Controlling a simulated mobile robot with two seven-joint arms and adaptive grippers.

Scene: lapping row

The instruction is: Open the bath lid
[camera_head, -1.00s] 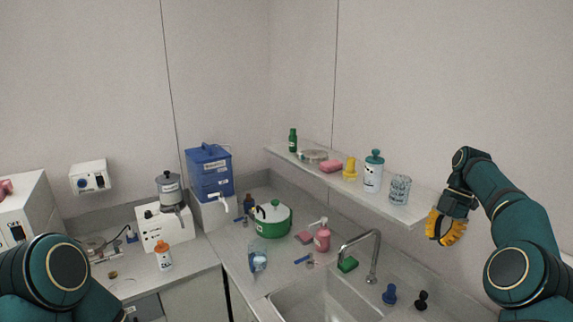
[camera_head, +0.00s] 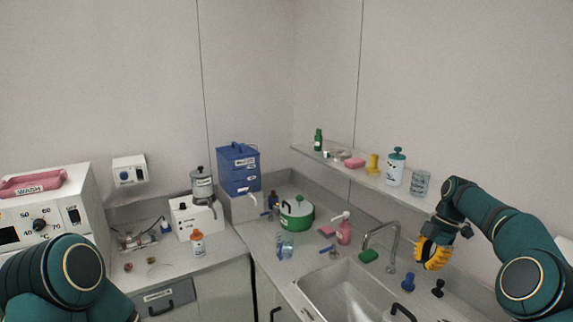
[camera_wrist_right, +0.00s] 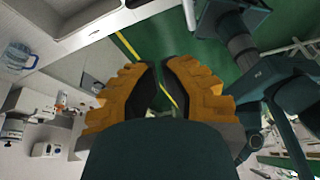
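At the left edge of the head view stands a white box with a temperature dial and °C marks (camera_head: 78,211), which looks like the bath. A pink tray marked WASH (camera_head: 33,184) lies on its top; I cannot make out a separate lid. My left arm partly covers its front, and my left gripper is out of view. My right gripper (camera_head: 431,254), with yellow fingers, is in the air at the right by the sink, far from the box. In the right wrist view (camera_wrist_right: 160,88) its fingers stand a little apart with nothing between them.
On the counter are a white device with a grey pot (camera_head: 203,185), an orange-capped bottle (camera_head: 198,243), a blue box (camera_head: 239,172) and a green pot (camera_head: 297,214). A faucet (camera_head: 394,250) rises by the sink (camera_head: 345,290). A shelf with several items (camera_head: 340,165) runs along the right wall.

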